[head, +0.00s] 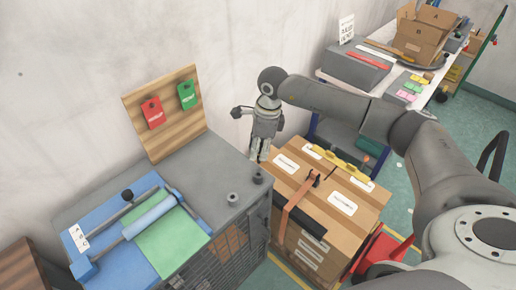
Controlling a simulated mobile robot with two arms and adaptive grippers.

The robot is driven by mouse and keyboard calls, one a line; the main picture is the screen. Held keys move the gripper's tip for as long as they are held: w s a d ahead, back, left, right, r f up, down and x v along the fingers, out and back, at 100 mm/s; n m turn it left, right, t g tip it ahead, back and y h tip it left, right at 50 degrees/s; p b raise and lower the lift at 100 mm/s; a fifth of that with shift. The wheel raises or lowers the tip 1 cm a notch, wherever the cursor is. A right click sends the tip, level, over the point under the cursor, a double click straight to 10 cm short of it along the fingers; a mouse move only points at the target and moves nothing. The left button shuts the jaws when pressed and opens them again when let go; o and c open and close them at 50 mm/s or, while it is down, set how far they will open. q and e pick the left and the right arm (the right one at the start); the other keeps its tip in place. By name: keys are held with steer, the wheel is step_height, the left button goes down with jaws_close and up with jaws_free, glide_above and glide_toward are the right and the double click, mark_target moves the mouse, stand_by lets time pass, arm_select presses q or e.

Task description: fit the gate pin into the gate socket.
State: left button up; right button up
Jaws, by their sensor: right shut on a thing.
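My right gripper (258,154) comes in from the right and points down near the back right corner of the grey cabinet top. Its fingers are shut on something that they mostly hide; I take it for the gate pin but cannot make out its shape. Two short dark grey round fittings stand on the cabinet's right edge. One fitting (258,178) is just below the fingertips in the picture, and the other (232,198) is nearer and to the left. I cannot tell which is the gate socket. My left gripper is out of view.
The grey cabinet (208,172) has a mesh front and bears a blue board (85,225) with a roller and green sheet. A wooden panel (160,135) with red and green tags stands behind. A strapped cardboard box (335,225) is close on the right; a cluttered table stands beyond.

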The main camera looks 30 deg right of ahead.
mark_target(258, 159)
steer(key=shift+f+b, duration=2.15)
steer(key=shift+f, duration=0.4)
steer(key=shift+b, duration=0.65)
steer(key=shift+f+b, duration=1.95)
steer(key=shift+f, duration=0.2)
steer(key=o, duration=1.2)
steer(key=shift+r, duration=0.25)
steer(key=r, duration=0.3)
steer(key=d+r, duration=0.1)
steer(key=r, duration=0.7)
steer(key=shift+s+d+r, duration=0.2)
steer(key=shift+s+d, duration=0.05)
steer(key=shift+s, duration=0.15)
